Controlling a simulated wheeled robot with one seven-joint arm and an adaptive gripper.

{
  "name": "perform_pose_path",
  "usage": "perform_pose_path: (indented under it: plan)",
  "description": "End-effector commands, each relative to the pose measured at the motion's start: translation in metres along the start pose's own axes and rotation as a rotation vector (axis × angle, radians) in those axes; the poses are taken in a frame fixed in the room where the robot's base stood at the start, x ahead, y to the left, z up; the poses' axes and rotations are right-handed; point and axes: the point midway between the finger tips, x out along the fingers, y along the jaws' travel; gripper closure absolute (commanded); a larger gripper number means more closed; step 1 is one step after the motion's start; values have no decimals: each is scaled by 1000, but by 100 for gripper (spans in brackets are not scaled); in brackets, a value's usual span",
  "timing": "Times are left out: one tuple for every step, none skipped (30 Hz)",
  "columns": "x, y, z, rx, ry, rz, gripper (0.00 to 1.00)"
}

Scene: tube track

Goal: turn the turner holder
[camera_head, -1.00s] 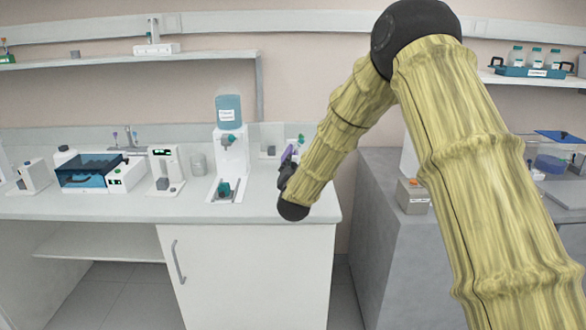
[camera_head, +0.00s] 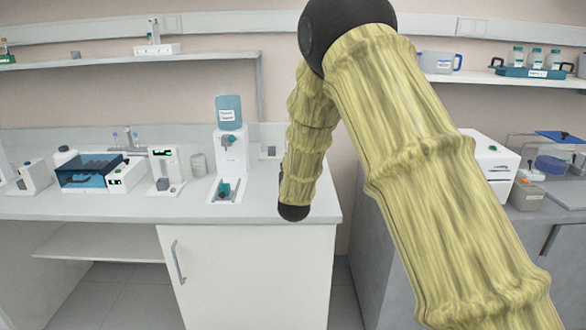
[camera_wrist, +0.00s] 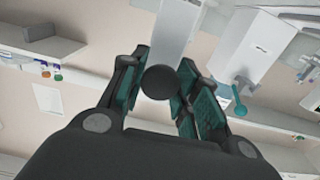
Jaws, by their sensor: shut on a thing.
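My gripper (camera_wrist: 164,68) shows in the wrist view with its teal-padded fingers on both sides of a dark round knob (camera_wrist: 158,83), and it is shut on it. What the knob belongs to is hidden, and I cannot tell for sure that it is the turner holder. In the head view my forearm comes down over the right end of the white counter (camera_head: 255,210) and hides my gripper and what it holds.
A white dispenser with a blue bottle (camera_head: 229,113) stands left of my forearm. Further left are a small white device (camera_head: 164,168) and a teal-lidded bath (camera_head: 87,172). A grey bench with a white machine (camera_head: 488,165) is on the right.

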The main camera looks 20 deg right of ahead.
Motion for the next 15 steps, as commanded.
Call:
perform_pose_path:
  plan:
    - [-2, 0, 4, -5, -7, 0, 93]
    - [-2, 0, 4, -6, -7, 0, 93]
    - [-2, 0, 4, -7, -8, 0, 93]
    - [-2, 0, 5, -8, -8, 0, 93]
    - [-2, 0, 5, -8, -8, 0, 93]
    - [-2, 0, 5, -8, -8, 0, 93]
    - [-2, 0, 5, -8, -8, 0, 93]
    - [-2, 0, 5, -8, -8, 0, 93]
    - [-2, 0, 5, -7, -8, 0, 93]
    - [-2, 0, 5, -7, -8, 0, 93]
    - [-2, 0, 5, -7, -8, 0, 93]
    - [-2, 0, 5, -7, -8, 0, 93]
    - [-2, 0, 5, -7, -8, 0, 63]
    - [-2, 0, 5, -7, -8, 0, 58]
    - [-1, 0, 4, -7, -7, 0, 51]
